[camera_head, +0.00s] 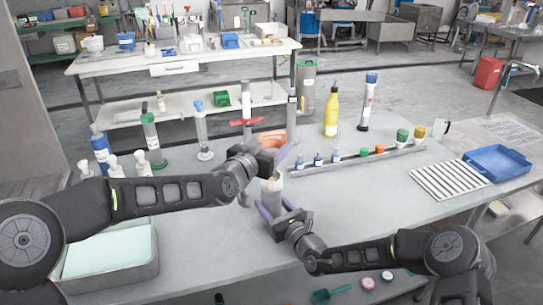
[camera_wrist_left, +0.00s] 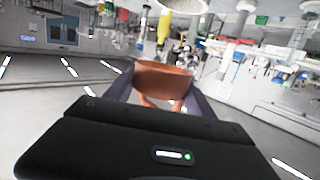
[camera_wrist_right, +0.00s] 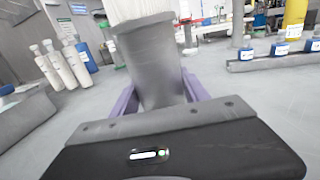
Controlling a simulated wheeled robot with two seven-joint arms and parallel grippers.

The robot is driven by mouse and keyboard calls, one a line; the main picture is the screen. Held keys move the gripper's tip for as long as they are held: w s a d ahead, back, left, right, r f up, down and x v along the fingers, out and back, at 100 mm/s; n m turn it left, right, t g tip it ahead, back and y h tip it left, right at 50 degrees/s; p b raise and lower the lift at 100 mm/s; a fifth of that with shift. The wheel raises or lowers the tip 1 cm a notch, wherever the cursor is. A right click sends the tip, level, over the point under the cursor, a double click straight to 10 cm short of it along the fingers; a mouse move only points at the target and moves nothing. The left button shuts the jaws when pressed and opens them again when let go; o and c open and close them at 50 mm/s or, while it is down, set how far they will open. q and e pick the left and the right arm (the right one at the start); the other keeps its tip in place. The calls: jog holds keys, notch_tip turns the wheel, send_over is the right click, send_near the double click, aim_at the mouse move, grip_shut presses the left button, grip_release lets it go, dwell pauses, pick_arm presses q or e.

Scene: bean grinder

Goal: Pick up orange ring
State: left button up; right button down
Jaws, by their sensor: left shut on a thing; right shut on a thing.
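The orange ring (camera_head: 270,137) is above the middle of the bench in the head view. My left gripper (camera_head: 282,156) is shut on it, and its lower side is partly hidden by the gripper. In the left wrist view the orange ring (camera_wrist_left: 163,80) sits between the two purple fingers (camera_wrist_left: 163,92). My right gripper (camera_head: 270,209) is shut on a grey cylinder of the bean grinder (camera_head: 271,187), just below the left gripper. The grey cylinder (camera_wrist_right: 150,62) stands between the purple fingers in the right wrist view, with a whitish part above it.
A rack (camera_head: 345,161) with several small bottles lies right of the grippers. A blue tray (camera_head: 498,162) and a grey bin (camera_head: 150,268) are at the sides.

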dwell(0.5)
jog(key=shift+c, duration=2.3)
grip_release()
jog(key=v, duration=1.2)
jog(key=shift+f, duration=0.1)
